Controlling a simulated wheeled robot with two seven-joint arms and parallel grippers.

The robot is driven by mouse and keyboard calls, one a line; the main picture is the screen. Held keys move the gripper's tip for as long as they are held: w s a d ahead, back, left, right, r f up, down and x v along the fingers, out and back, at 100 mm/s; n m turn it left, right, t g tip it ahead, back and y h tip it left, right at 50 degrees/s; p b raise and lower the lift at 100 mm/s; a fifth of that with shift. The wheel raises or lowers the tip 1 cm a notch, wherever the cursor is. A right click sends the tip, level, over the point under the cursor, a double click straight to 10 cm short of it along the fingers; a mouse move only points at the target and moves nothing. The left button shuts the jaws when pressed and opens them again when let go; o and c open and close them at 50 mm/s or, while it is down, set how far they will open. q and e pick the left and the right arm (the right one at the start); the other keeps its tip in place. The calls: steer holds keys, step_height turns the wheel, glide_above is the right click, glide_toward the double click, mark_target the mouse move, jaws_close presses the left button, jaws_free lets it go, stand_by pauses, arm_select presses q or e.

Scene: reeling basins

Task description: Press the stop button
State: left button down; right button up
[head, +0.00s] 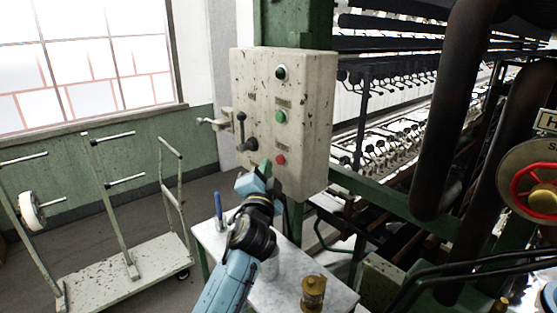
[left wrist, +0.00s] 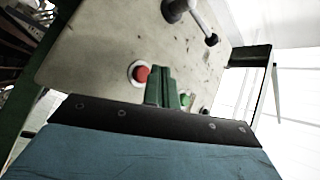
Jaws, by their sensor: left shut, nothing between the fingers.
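The control box (head: 310,100) is a worn cream box on a green post. Its red button (head: 281,160), the likely stop button, is lowest in a column under a green button (head: 281,117) and a dark lamp (head: 281,73). The red button also shows in the left wrist view (left wrist: 142,73). My left gripper (head: 265,167) is shut and empty, just left of the red button in the head view. Its green fingertips (left wrist: 160,85) appear beside the red button in the wrist view; I cannot tell whether they touch the panel. My right gripper is not in view.
A lever (head: 247,145) sticks out of the box left of the buttons. Below stands a small table (head: 333,292) with a blue pen-like item (head: 218,206) and a brass jar (head: 313,293). A cart (head: 120,280) is at left; machinery with dark pipes (head: 448,110) fills the right.

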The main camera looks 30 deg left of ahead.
arm_select(q)
steer(key=s, duration=0.1)
steer(key=s+a+p, duration=0.1)
steer(key=s, duration=0.2)
steer(key=shift+a, duration=0.35)
stand_by(0.5)
